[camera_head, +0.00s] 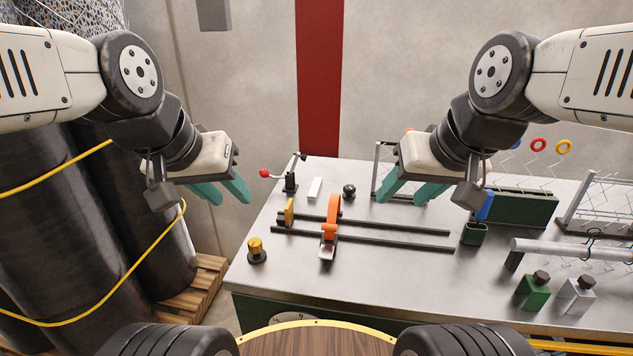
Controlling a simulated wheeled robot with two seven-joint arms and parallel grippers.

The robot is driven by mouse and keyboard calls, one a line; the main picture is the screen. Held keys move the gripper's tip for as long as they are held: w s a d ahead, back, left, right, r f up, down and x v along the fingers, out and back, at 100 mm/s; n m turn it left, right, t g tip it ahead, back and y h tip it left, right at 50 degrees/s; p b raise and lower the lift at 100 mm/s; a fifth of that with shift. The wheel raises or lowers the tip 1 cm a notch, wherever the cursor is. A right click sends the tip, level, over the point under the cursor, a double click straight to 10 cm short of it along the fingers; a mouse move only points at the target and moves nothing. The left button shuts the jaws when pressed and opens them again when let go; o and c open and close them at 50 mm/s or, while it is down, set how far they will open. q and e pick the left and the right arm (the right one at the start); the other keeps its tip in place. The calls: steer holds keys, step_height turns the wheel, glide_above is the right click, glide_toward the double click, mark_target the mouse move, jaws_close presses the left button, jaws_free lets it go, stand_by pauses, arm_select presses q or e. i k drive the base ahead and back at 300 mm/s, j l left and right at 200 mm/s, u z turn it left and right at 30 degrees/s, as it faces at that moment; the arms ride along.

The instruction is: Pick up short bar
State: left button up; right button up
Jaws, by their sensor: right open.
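Two dark bars lie almost parallel across the table: a rear bar (385,226) and a front bar (390,242). The front one looks slightly longer. A small white bar-shaped block (314,189) stands behind them. I cannot tell for certain which of these is the short bar. My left gripper (222,192) has its teal fingers apart and empty, in the air left of the table. My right gripper (409,191) is open and empty, above the table behind the right part of the dark bars. It hides part of a wire rack.
An orange clamp-like part (330,228) stands across the dark bars. A lever with a red knob (290,182), a black knob (349,191) and a brass knob (256,250) are close by. The front middle is clear.

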mark_target(315, 188)
steer(key=i+j, duration=0.1)
steer(key=j, duration=0.25)
steer(key=i+j, duration=0.1)
steer(key=j, duration=0.25)
steer(key=i+j+u, duration=0.1)
steer(key=j, duration=0.25)
steer(key=i+j, duration=0.1)
steer(key=j, duration=0.25)
